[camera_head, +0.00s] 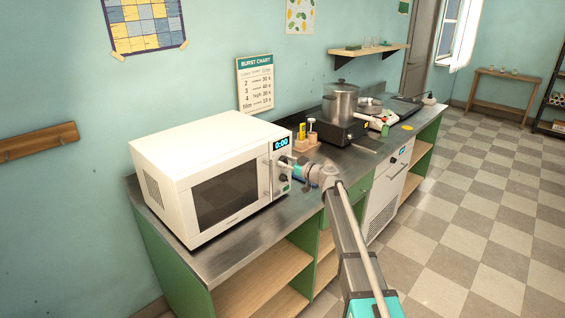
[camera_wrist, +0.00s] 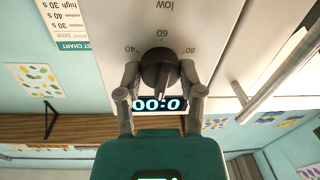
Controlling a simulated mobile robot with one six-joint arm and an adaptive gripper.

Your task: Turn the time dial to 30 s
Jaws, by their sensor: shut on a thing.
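The white microwave (camera_head: 185,150) stands on the counter with its control panel on the right side. Its display (camera_head: 281,143) reads 0:00. The dark time dial (camera_wrist: 160,68) shows in the wrist view, which is upside down, with marks 40, 60 and 80 around it. The dial's ridge points towards the display. My gripper (camera_wrist: 158,78) is shut on the dial, with one finger on each side. In the head view, my gripper (camera_head: 289,161) meets the panel just below the display and largely hides this dial.
A second dark knob (camera_head: 282,178) sits lower on the panel. The microwave's door handle (camera_head: 266,180) is close to the left of my gripper. A burst chart (camera_head: 256,82) hangs on the wall. A hotplate with a pot (camera_head: 340,103) stands farther along the counter (camera_head: 216,262).

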